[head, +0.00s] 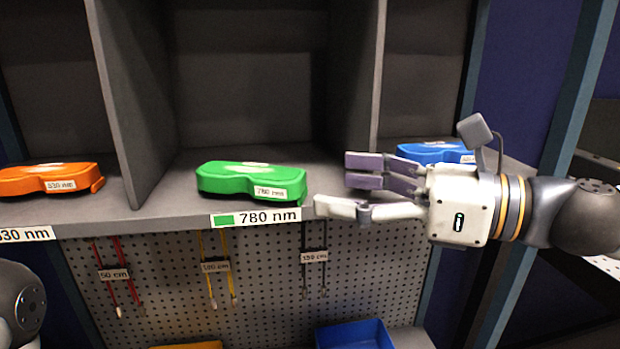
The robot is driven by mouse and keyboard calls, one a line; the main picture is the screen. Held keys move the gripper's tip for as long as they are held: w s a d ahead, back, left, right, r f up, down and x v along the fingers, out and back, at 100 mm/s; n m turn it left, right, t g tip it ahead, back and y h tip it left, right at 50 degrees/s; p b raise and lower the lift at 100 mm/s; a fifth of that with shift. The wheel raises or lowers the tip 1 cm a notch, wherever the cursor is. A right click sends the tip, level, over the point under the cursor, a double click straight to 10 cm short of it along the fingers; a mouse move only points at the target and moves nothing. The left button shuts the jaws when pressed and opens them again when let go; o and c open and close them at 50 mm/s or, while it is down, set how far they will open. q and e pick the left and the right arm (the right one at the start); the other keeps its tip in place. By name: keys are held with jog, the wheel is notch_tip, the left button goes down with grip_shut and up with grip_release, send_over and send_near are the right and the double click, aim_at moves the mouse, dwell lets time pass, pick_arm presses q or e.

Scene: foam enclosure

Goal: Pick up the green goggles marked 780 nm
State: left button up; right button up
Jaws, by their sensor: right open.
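The green goggles (251,180), with a label reading 780 nm, lie on the shelf floor of the middle compartment. A 780 nm label with a green patch (256,217) is on the shelf edge below them. My right gripper (333,184) comes in from the right with its fingers pointing left at the goggles. It is open and empty, with a small gap in the picture between its fingertips and the goggles' right end. My left gripper is not in view; only a part of my left arm shows at the lower left.
Orange goggles (50,180) lie in the left compartment. Blue goggles (436,152) lie in the right compartment, partly behind my right gripper. Grey dividers (356,90) separate the compartments. Below, a pegboard (170,270) holds labelled cables, above a blue bin (354,336).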

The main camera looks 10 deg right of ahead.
aim_at(258, 172)
jog(key=shift+w+a, duration=0.1)
dwell(0.3)
jog(key=shift+w+f, duration=0.1)
jog(key=shift+f, duration=0.1)
jog(key=x, duration=0.1)
jog(key=b+x, duration=0.1)
jog(key=x, duration=0.1)
jog(key=b+x, duration=0.1)
jog(key=shift+w+a+f, duration=0.15)
jog(key=shift+a+f, duration=0.15)
jog(key=shift+f, duration=0.05)
jog(key=x, duration=0.5)
jog(key=shift+w+a+r+b, duration=0.1)
jog(key=shift+a+r+b, duration=0.25)
jog(key=shift+r+b, duration=0.05)
jog(key=shift+w+a, duration=0.35)
jog(key=shift+a, duration=0.2)
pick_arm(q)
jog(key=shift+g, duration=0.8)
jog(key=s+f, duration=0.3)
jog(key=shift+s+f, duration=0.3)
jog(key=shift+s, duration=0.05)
pick_arm(e)
jog(key=shift+r, duration=0.1)
